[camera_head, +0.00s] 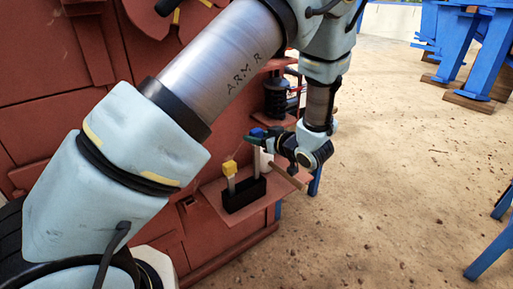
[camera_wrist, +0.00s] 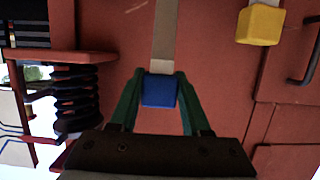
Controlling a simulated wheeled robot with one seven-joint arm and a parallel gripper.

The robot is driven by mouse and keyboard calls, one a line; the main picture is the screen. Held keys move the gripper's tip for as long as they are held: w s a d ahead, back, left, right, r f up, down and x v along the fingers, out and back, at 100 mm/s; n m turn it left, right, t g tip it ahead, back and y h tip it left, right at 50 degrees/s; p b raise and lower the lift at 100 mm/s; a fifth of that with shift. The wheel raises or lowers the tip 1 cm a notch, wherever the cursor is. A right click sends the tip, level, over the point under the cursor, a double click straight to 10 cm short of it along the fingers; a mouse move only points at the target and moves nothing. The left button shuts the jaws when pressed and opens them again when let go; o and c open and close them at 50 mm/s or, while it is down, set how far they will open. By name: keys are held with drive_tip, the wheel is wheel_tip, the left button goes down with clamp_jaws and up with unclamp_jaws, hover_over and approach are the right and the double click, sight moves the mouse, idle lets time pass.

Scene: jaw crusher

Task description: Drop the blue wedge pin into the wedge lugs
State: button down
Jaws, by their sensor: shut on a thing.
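The blue wedge pin has a blue block head (camera_wrist: 159,91) and a flat grey shank (camera_wrist: 165,35). My gripper (camera_wrist: 157,95) is shut on the head, with one green finger on each side. In the head view my gripper (camera_head: 257,135) is above a black holder (camera_head: 245,194) on a rust-red shelf (camera_head: 212,206). The pin's shank (camera_head: 258,162) points down to the holder. I cannot tell whether its lower end is still inside. I cannot clearly make out the wedge lugs in either view.
A yellow-headed pin (camera_head: 229,168) stands upright in the holder, left of the blue one; its head (camera_wrist: 260,24) shows in the wrist view. A black coil spring (camera_head: 275,95) is behind my gripper. A brown rod (camera_head: 286,175) is beside the shelf. Blue trestles (camera_head: 487,48) stand right.

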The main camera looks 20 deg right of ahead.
wheel_tip(320, 180, up, 2)
drive_tip(key=shift+r, duration=0.2)
drive_tip(key=shift+r+p, duration=1.6)
drive_tip(key=shift+r, duration=0.2)
drive_tip(key=s+d+p, duration=0.3)
drive_tip(key=s, duration=0.8)
drive_tip(key=shift+s+d+r+p, duration=0.15)
drive_tip(key=shift+s+r+p, duration=0.15)
drive_tip(key=shift+r, duration=0.1)
drive_tip(key=shift+f, duration=0.1)
